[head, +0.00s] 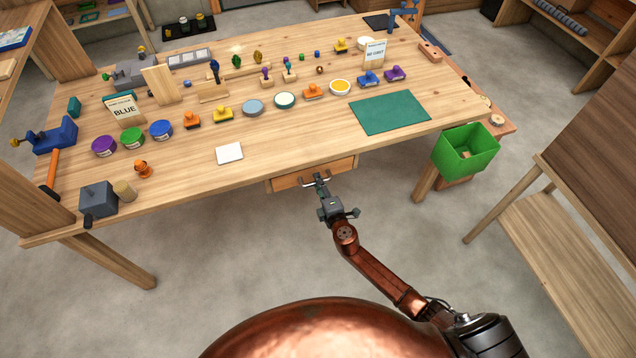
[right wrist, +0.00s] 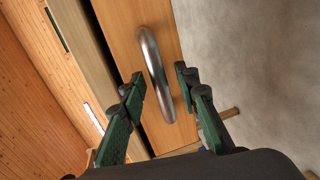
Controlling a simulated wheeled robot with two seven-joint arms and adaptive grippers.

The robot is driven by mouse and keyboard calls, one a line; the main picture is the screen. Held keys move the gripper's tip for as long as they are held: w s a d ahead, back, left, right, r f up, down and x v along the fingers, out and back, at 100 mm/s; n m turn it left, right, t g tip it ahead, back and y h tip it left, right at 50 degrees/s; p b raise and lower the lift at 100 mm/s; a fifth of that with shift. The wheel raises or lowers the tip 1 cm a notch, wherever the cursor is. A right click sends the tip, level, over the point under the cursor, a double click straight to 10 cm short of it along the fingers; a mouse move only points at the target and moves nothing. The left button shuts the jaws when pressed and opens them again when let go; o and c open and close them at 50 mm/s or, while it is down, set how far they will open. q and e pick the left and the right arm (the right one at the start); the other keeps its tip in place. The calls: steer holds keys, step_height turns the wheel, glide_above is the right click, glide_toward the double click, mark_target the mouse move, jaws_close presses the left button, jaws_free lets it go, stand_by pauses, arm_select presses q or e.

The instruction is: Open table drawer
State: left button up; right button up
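The wooden table drawer (head: 290,182) sits under the front edge of the workbench, and its front also shows in the right wrist view (right wrist: 117,20). A curved metal handle (right wrist: 152,65) is fixed to the drawer front. My right gripper (head: 320,181) is at the handle. In the right wrist view the gripper (right wrist: 160,88) is open, with one dark green finger on each side of the handle. Gaps show between the fingers and the bar. I cannot tell whether the drawer is slightly out. My left gripper is not in view.
The table top (head: 310,140) carries several stamps, ink pads, paint pots, a white card (head: 229,152) and a green mat (head: 390,112). A green bin (head: 465,150) hangs at the right end, above a table leg. The floor before the drawer is clear apart from my arm.

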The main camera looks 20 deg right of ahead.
steer(key=shift+w+f, duration=0.1)
steer(key=shift+w, duration=0.25)
steer(key=shift+c, duration=0.4)
jaws_close()
